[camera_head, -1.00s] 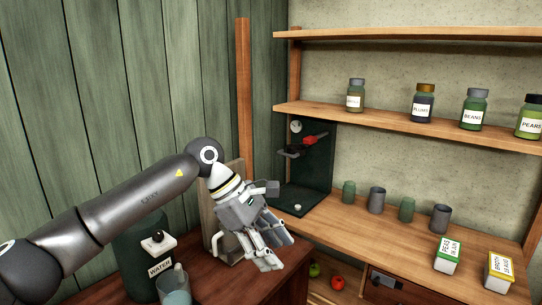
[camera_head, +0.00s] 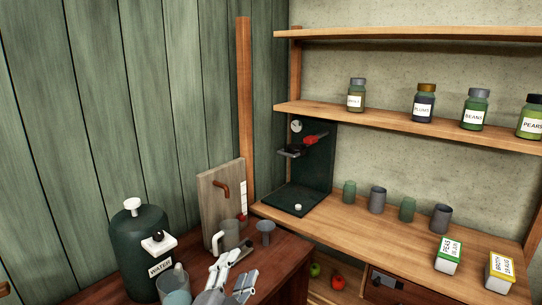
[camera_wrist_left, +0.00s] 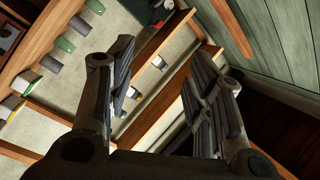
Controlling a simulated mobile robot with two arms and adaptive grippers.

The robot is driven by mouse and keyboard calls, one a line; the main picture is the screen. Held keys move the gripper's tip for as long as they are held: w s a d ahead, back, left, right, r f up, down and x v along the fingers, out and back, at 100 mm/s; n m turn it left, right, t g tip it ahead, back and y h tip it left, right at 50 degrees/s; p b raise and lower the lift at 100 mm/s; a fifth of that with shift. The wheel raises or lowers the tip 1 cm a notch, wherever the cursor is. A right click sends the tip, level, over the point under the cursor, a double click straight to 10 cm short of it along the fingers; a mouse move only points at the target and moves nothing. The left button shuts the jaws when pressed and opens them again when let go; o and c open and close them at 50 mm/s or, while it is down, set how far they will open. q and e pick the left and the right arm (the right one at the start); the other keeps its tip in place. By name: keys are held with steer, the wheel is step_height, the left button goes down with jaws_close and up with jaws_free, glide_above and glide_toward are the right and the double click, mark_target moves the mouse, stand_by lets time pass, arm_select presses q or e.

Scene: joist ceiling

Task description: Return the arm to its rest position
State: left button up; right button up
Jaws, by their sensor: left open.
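My left gripper (camera_head: 235,275) shows at the bottom edge of the head view, in front of the dark wooden table's near part. Its two fingers are spread and nothing is between them. The rest of my left arm is out of the head view. In the left wrist view the open fingers of my left gripper (camera_wrist_left: 163,78) frame a tilted view of the shelves and the wall. My right gripper is not in view.
On the dark table stand a green water container (camera_head: 140,245), a light mug (camera_head: 228,236), a grey funnel-like cup (camera_head: 265,232) and an upright board (camera_head: 222,190). The wooden counter (camera_head: 330,225) holds several cups and two labelled cartons. Jars line the shelf (camera_head: 390,122).

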arm_select(q)
steer(key=s+a+f+n+g+y, duration=0.35)
steer(key=s+a+f+n, duration=0.25)
steer(key=f, duration=0.5)
steer(key=s+a+f+n+g, duration=0.2)
steer(key=s+f+g, duration=0.25)
steer(key=s, duration=0.35)
steer(key=s+a+f+n+g+y, duration=0.1)
steer(key=s+a+f+n+g, duration=0.15)
steer(key=s+f, duration=0.4)
steer(key=s+a+f+n+g, duration=0.2)
steer(key=s+a+f+g, duration=0.15)
steer(key=s, duration=0.65)
step_height(320, 180, down, 24)
steer(key=s+d+g, duration=0.1)
steer(key=g, duration=0.1)
steer(key=s+a+f+g, duration=0.1)
steer(key=s+a+f, duration=0.2)
steer(key=s+f, duration=1.4)
steer(key=shift+f+m, duration=0.25)
steer(key=shift+m, duration=0.2)
steer(key=shift+o, duration=0.3)
steer(key=shift+s, duration=0.1)
